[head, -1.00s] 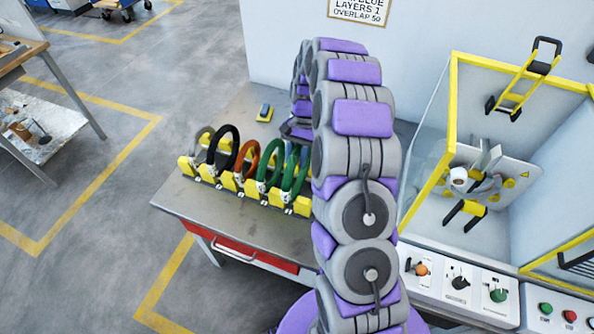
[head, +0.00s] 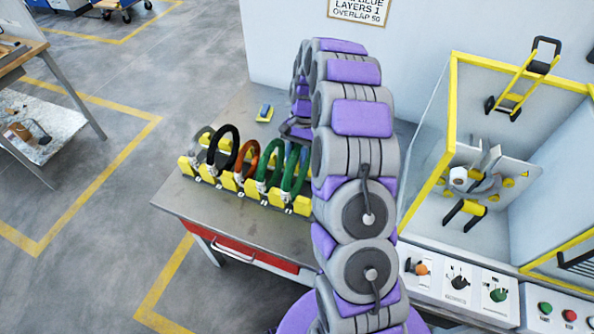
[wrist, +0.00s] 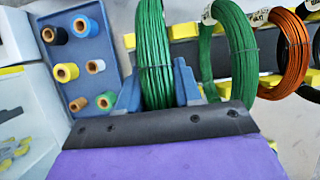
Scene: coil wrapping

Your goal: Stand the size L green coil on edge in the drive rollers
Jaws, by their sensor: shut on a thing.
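My gripper (wrist: 158,90) has its blue fingers on both sides of a green coil (wrist: 153,50) and is shut on it. This coil is at the right end of the rack in the head view (head: 295,172), where my arm hides much of the gripper. I cannot read a size tag on it. A second green coil (wrist: 232,45), with a white tag, hangs beside it; it also shows in the head view (head: 268,166). The drive rollers (head: 465,207), black and yellow, are inside the yellow-framed machine at the right. They are empty of any green coil.
The yellow rack (head: 228,183) on the steel bench (head: 235,225) also holds an orange coil (wrist: 291,50) and black coils. A blue tray (wrist: 80,85) with several tape rolls lies close to my gripper. Control panels (head: 455,285) line the machine's front.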

